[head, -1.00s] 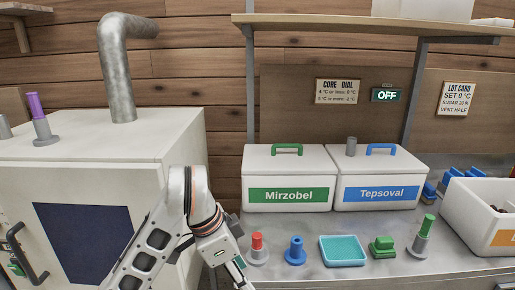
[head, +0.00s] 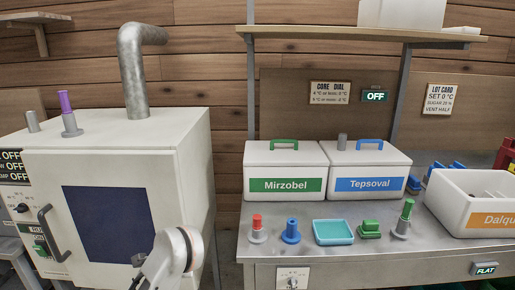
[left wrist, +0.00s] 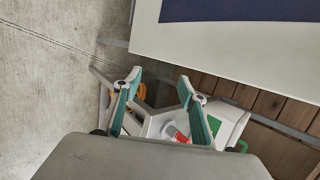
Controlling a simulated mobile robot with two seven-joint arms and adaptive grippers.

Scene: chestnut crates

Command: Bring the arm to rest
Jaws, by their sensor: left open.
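My left arm (head: 172,262) shows at the bottom of the head view, in front of the white cabinet (head: 190,150); its gripper is below the picture there. In the left wrist view my left gripper (left wrist: 158,82) is open, its two teal-lined fingers apart with nothing held between them. Beyond the fingers, a red-topped piece (left wrist: 178,134) and part of a white crate with a green label (left wrist: 226,122) show. My right gripper is in neither view.
The steel bench (head: 262,222) carries the Mirzobel crate (head: 285,160), the Tepsoval crate (head: 368,160), a teal tray (head: 333,232) and several coloured pegs. Another white crate (head: 455,200) stands at right. Open floor (left wrist: 60,80) shows in the left wrist view.

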